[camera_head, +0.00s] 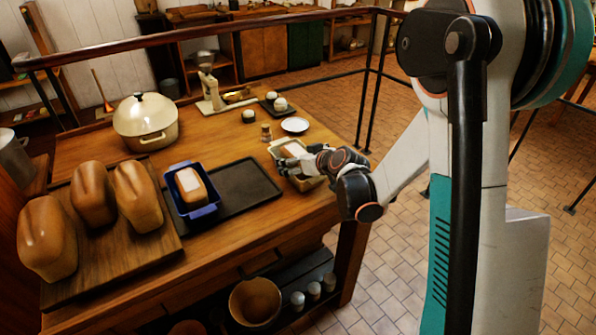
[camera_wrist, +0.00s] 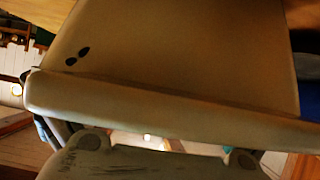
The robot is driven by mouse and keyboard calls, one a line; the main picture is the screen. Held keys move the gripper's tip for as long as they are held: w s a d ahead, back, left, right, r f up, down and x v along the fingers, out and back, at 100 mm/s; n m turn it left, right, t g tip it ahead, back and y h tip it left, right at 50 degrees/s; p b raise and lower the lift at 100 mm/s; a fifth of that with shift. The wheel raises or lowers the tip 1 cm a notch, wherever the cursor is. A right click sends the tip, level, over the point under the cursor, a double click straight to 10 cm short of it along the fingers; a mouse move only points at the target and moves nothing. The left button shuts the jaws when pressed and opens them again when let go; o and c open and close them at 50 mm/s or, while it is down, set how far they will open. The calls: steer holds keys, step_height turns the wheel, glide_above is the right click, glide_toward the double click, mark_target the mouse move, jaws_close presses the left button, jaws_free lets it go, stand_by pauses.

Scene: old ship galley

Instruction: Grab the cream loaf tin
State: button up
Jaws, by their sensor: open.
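In the wrist view the tin's cream wall and thick rim (camera_wrist: 160,107) fill most of the picture, very close. A gripper finger pad shows along the bottom edge, just below the rim. I cannot tell whether the fingers touch the tin.
A dark baking tray (camera_head: 245,190) and a blue loaf tin (camera_head: 196,214) with a loaf lie to the left. Several loaves stand on a wooden board (camera_head: 160,257). A white saucer (camera_head: 295,125), a small jar (camera_head: 266,132) and a cream pot (camera_head: 147,122) stand farther back.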

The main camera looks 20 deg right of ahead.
steer(key=c, duration=1)
steer(key=shift+r, duration=0.2)
